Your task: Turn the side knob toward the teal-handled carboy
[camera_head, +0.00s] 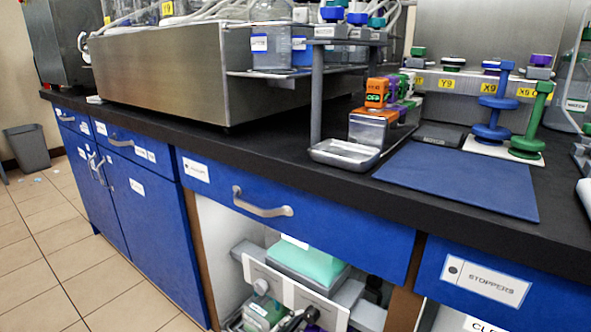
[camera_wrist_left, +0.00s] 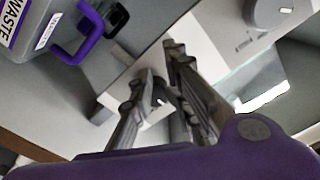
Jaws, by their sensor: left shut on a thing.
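My left gripper (camera_head: 295,319) reaches into the open cabinet, low beside a white panel (camera_head: 303,300). In the left wrist view its two fingers (camera_wrist_left: 160,74) are closed in front of a pale panel (camera_wrist_left: 206,45), on a small part taken to be the side knob. The fingers mostly hide it, so its turned position cannot be told. A carboy with a purple handle (camera_wrist_left: 80,40) and a WASTE label is at the upper left of that view. A teal-topped block (camera_head: 308,262) sits behind the white panel. No teal handle is clearly visible. My right gripper is out of view.
A blue drawer front (camera_head: 330,225) with a metal handle is just above the cabinet opening. A wooden post (camera_head: 402,308) bounds it on the right. The black counter (camera_head: 260,150) above carries a steel tray, a blue mat and bottles.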

